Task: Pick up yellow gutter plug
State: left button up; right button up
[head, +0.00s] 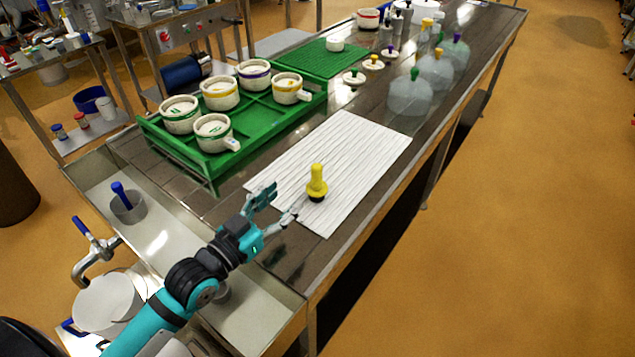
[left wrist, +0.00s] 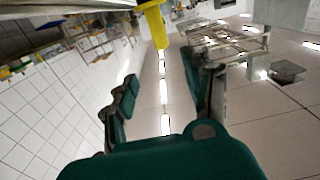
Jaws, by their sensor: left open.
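The yellow gutter plug (head: 317,182) stands upright on the white ribbed mat (head: 352,150), near its front edge. Its base is dark. My left gripper (head: 281,200) is open and empty, low over the front edge of the mat. Its fingers point toward the plug, which is just beyond the fingertips, nearer the right one. In the left wrist view the yellow plug (left wrist: 153,24) shows at the top, ahead of the open left gripper (left wrist: 160,78). I cannot tell whether a finger touches it. My right gripper is not in view.
A green tray (head: 203,163) with several white moulds stands left of the mat. Clear domes (head: 409,97) with coloured knobs and small lids (head: 354,78) stand farther back. A steel sink (head: 160,235) with a tap (head: 95,250) is at the front left. The mat's back half is clear.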

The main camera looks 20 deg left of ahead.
aim_at(313, 171)
pick_arm(q)
jog(key=p+x, duration=0.1)
jog(key=x, duration=0.6)
jog(key=shift+w+f, duration=0.1)
jog(key=shift+w, duration=0.3)
jog(key=p+x, duration=0.1)
jog(key=x, duration=0.3)
jog(key=shift+w+a+f, duration=0.1)
jog(key=shift+w+f, duration=0.1)
jog(key=shift+w, duration=0.35)
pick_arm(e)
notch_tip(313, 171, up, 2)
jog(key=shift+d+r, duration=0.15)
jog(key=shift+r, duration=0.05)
pick_arm(q)
jog(key=shift+c, duration=0.4)
grip_shut()
